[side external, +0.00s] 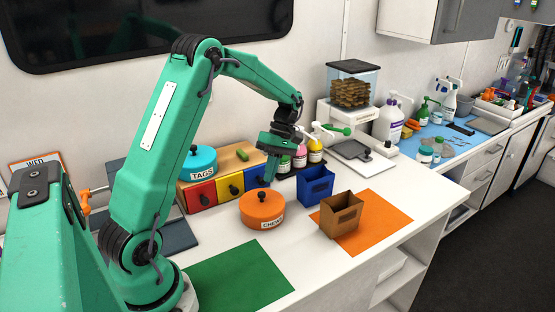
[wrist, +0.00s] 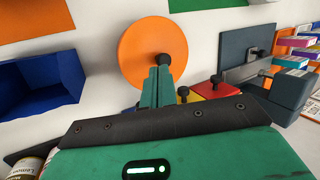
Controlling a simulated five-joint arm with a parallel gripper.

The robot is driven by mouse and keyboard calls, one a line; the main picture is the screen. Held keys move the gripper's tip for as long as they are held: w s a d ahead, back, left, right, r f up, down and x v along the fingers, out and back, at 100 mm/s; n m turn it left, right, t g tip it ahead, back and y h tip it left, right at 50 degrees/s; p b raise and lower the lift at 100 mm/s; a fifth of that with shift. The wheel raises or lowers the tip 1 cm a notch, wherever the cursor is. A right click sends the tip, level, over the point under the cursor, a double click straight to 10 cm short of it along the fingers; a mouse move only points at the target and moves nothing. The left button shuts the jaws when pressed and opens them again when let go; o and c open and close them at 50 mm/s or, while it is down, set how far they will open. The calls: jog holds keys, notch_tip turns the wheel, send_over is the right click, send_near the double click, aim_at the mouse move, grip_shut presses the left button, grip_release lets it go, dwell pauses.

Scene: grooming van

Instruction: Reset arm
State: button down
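My green arm reaches over the white counter from the left in the side external view. My gripper (side external: 268,178) points down above the counter, between the drawer unit and the blue bin. In the wrist view my gripper (wrist: 158,82) shows its two green fingers close together, with nothing seen between them. The orange round tin (side external: 262,210), its label partly readable as "CHEW", stands lidded on the counter near the gripper. Its black knob shows just beyond the fingertips in the wrist view (wrist: 137,50); the gripper appears apart from it.
A drawer unit (side external: 202,195) with red, yellow and blue fronts carries a cyan "TAGS" tin (side external: 198,163). A blue bin (side external: 316,185) and brown bin (side external: 341,215) stand to the right, the brown one on an orange mat (side external: 387,212). A green mat (side external: 238,282) lies bare in front.

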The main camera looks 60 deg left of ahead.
aim_at(267, 200)
jog(key=shift+f, duration=2.75)
jog(key=shift+r, duration=0.1)
notch_tip(267, 200, up, 7)
dwell(1.7)
jog(key=s+d+r+m+t+y, duration=0.2)
jog(key=s+d+r+m+t, duration=0.35)
jog(key=d+r+m, duration=0.4)
jog(key=s+d+r+m+t, duration=0.2)
jog(key=s+d+m+t, duration=0.3)
jog(key=s+m, duration=0.4)
jog(key=shift+s+d+r+m, duration=0.35)
jog(key=shift+s+d, duration=0.2)
jog(key=shift+d, duration=0.25)
